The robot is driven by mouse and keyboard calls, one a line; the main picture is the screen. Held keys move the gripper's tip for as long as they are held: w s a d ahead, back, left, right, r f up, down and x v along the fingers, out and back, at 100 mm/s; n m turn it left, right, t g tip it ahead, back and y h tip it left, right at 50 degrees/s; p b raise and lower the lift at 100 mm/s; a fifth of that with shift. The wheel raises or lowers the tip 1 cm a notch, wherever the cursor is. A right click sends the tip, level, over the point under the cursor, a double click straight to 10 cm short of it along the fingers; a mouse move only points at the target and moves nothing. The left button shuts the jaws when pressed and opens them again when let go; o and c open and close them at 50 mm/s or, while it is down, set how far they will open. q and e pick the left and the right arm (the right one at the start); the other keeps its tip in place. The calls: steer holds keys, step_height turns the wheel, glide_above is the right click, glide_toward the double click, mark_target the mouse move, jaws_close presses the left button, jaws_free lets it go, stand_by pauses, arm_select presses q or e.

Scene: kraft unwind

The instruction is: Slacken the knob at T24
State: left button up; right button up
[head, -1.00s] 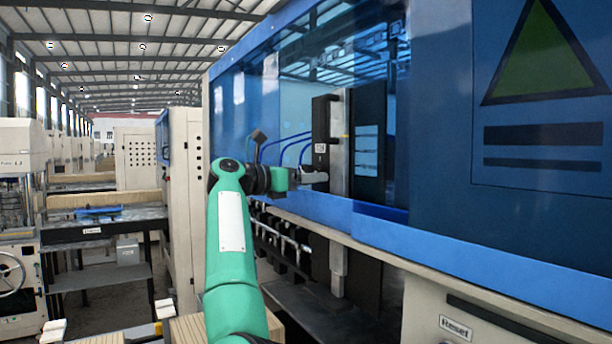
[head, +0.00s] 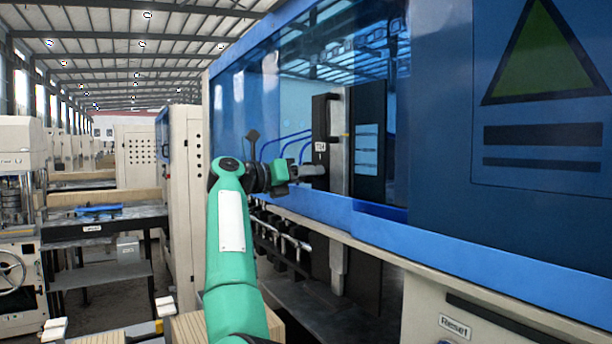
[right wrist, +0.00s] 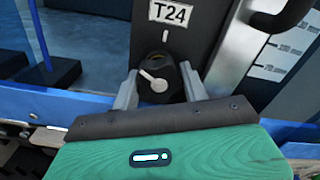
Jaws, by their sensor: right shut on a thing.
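The T24 knob (right wrist: 157,80) is a dark round knob with a white pointer aimed to the upper left. It sits on a black panel under the T24 label (right wrist: 172,13) and a short white mark (right wrist: 165,38). The two metal fingers of my right gripper (right wrist: 160,84) stand on either side of the knob, shut on it. In the head view my right gripper (head: 318,170) reaches the black unit just below the T24 label (head: 320,147); there the knob is hidden by the gripper. My left gripper is not in view.
Blue hoses (head: 283,143) run behind my wrist. The blue machine frame (head: 380,228) edges the opening, with a tinted blue door (head: 440,120) to the right.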

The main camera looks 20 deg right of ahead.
steer(key=o, duration=1)
steer(key=shift+d, duration=0.1)
steer(key=s+a+b, duration=0.1)
steer(key=a+b, duration=0.4)
steer(key=a, duration=0.8)
steer(key=shift+s+a+b, duration=0.35)
steer(key=shift+s+b, duration=0.05)
